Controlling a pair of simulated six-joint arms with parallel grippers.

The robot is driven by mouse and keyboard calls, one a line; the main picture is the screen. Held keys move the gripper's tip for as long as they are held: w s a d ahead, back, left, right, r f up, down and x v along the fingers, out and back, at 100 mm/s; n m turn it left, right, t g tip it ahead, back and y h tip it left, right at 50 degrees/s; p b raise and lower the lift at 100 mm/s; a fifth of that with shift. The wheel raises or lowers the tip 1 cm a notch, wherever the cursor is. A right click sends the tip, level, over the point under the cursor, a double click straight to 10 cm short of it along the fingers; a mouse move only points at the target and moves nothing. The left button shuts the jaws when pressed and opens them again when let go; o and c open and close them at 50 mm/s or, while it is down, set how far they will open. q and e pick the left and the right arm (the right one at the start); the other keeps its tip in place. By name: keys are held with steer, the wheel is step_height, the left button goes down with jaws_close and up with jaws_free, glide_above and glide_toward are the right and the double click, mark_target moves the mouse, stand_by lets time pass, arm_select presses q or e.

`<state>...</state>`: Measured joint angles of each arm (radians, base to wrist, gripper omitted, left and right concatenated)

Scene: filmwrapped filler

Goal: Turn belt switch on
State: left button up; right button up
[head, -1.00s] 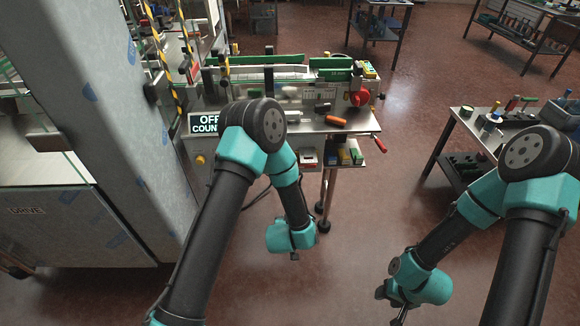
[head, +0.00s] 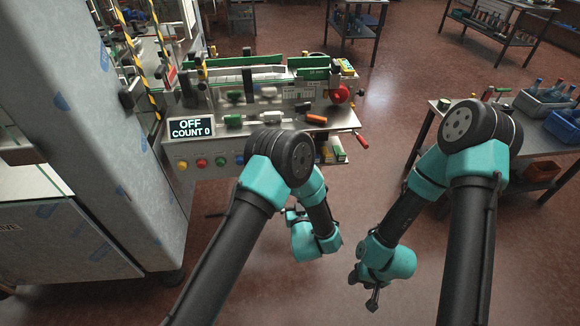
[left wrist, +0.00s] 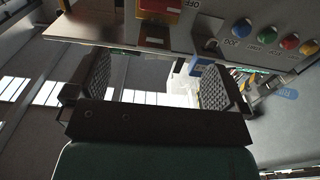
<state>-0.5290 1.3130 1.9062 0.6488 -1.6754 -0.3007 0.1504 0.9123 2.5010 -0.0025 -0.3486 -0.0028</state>
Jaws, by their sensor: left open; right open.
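The belt machine (head: 265,90) stands ahead, with a display (head: 191,127) reading OFF and COUNT 0. In the left wrist view, a red and yellow switch-like part (left wrist: 163,8) shows at the top edge, beside lettering that reads OFF; its upper part is cut off. It sits beyond my left gripper (left wrist: 154,65), whose two ridged fingers are spread with nothing between them. In the head view my left arm covers part of the machine's front. My right gripper (head: 370,299) hangs open and empty over the floor, right of the machine.
Coloured buttons run along the machine's front, including a red one (head: 202,163). A red knob (head: 340,95) and an orange-handled part (head: 316,118) are at its right. A grey cabinet (head: 90,110) stands left. A side table (head: 556,150) with blue bins is at right.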

arm_select(q)
steer(key=w, duration=0.5)
steer(key=w+a, duration=0.1)
steer(key=w, duration=0.5)
steer(key=w+a, duration=0.1)
steer(key=w, duration=0.5)
steer(key=shift+c, duration=0.2)
steer(key=c, duration=0.8)
steer(key=shift+s, duration=0.1)
steer(key=shift+m, duration=0.5)
steer(key=m, duration=0.5)
steer(key=shift+m, duration=0.4)
steer(key=o, duration=0.8)
